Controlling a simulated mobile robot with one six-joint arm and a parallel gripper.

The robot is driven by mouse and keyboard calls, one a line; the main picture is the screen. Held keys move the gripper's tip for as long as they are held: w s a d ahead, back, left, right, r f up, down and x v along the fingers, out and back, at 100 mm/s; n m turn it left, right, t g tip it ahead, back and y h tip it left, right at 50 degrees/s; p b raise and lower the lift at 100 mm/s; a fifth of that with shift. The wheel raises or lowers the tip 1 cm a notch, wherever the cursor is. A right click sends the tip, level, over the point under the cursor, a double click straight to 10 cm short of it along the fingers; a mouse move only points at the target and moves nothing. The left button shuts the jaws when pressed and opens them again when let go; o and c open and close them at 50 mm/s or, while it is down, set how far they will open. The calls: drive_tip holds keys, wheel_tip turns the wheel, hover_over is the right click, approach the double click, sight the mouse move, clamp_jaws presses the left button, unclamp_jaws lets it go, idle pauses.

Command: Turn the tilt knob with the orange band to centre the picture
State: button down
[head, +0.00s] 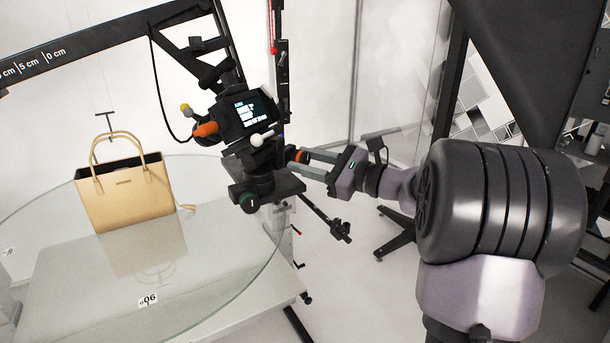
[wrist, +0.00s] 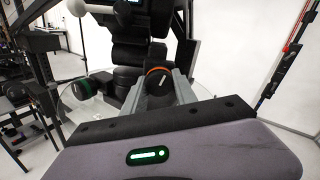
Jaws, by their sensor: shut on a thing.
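The tilt knob with the orange band (wrist: 158,82) sits on the camera head below the camera, black with a white mark on its face. My gripper (wrist: 160,92) is shut on this knob, one grey finger on each side of it. In the head view my gripper (head: 303,162) reaches in from the right, and the knob (head: 297,156) shows only in part between the fingertips. The camera (head: 247,118) with its lit screen (head: 254,109) stands above; the picture on the screen is too small to judge for centring. A tan handbag (head: 125,192) stands on the glass turntable (head: 205,270).
A white-tipped handle (head: 262,138) juts out near the screen. A black column (head: 282,75) rises behind. Floor shows below my arm.

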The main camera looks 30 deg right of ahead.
drive_tip(key=shift+n+b, duration=1.5)
drive_tip(key=shift+b, duration=0.2)
drive_tip(key=c, duration=1)
unclamp_jaws()
drive_tip(key=p+v, duration=0.1)
drive_tip(key=v, duration=1.6)
drive_tip(key=shift+d, duration=0.2)
drive_tip(key=shift+s, duration=0.1)
